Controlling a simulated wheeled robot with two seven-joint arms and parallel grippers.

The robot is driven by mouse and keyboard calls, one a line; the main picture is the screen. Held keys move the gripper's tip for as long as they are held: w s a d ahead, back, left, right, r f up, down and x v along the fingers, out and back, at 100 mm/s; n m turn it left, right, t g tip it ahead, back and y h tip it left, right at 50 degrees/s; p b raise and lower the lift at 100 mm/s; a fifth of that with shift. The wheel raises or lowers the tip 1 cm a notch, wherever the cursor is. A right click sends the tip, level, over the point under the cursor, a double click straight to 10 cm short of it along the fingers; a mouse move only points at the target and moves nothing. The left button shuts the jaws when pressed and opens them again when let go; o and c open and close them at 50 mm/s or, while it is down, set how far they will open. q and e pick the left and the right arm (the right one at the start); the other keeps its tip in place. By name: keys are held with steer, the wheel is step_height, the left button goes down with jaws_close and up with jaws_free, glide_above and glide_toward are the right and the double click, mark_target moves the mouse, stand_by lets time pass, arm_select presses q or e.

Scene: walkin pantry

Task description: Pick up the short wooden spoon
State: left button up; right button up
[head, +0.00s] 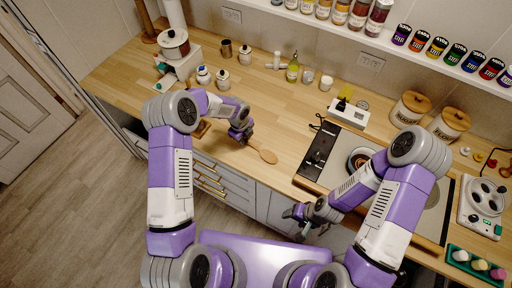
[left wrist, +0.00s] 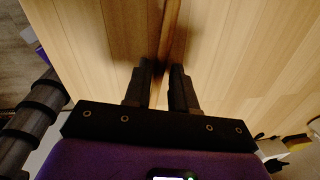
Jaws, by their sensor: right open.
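The wooden spoon (head: 268,157) lies along the wooden counter near its front edge, its bowl pointing right and toward me. Its handle runs up to my left gripper (head: 245,137), which is low over the counter. In the left wrist view the handle (left wrist: 168,40) passes between the two dark fingertips of my left gripper (left wrist: 162,68). The fingers are close together on either side of it. The bowl is not visible there. My right gripper (head: 296,218) is open and empty in front of the counter, right of the spoon.
A cooktop (head: 335,160) with a pan (head: 360,158) is to the right. A small brown item (head: 202,128) lies beside my left arm. Jars, a green bottle (head: 293,70) and a white scale (head: 347,113) stand toward the back. The counter behind the spoon is clear.

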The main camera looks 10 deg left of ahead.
arm_select(q)
steer(key=shift+c, duration=0.3)
jaws_close()
steer(key=shift+r, duration=0.1)
